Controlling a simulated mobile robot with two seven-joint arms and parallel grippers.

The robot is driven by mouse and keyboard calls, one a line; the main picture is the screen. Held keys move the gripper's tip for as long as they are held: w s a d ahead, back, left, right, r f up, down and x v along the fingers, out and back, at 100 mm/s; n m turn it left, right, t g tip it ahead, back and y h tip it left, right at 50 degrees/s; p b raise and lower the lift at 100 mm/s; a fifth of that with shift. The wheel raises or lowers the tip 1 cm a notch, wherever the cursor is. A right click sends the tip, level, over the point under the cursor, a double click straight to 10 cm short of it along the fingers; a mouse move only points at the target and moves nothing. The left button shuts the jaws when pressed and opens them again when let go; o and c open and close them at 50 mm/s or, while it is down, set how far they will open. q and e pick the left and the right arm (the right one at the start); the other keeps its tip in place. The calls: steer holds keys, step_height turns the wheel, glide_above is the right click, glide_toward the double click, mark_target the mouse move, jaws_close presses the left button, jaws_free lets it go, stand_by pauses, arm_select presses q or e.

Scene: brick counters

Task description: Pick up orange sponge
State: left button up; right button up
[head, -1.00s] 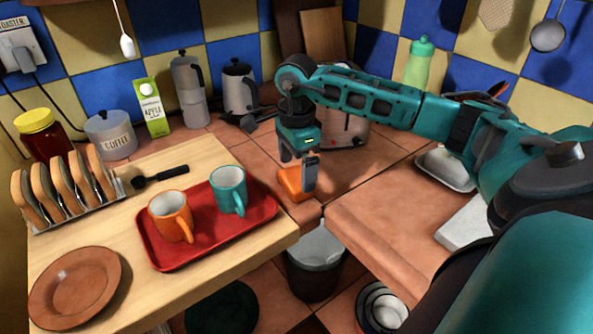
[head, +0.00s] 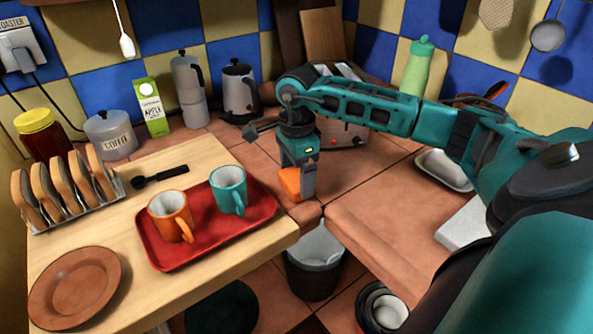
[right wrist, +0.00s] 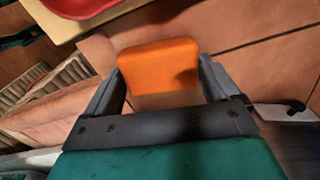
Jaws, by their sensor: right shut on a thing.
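The orange sponge (head: 290,183) is at the inner corner of the tiled counter, beside the red tray. Most of it is hidden behind my right gripper (head: 296,190) in the head view. In the right wrist view the sponge (right wrist: 158,65) sits between the two fingers of my right gripper (right wrist: 160,85), with a finger on each side. The right gripper is shut on it. I cannot tell whether the sponge still touches the counter. My left gripper is not in view.
A red tray (head: 160,256) with an orange mug (head: 168,212) and a teal mug (head: 228,188) is left of the sponge. A toaster (head: 343,134) stands behind my right gripper. A bin (head: 314,262) is below the counter corner. The tiled counter to the right is partly clear.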

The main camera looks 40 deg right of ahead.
mark_target(297, 177)
steer(key=shift+r, duration=0.55)
step_height(297, 177, up, 19)
steer(key=p, duration=0.3)
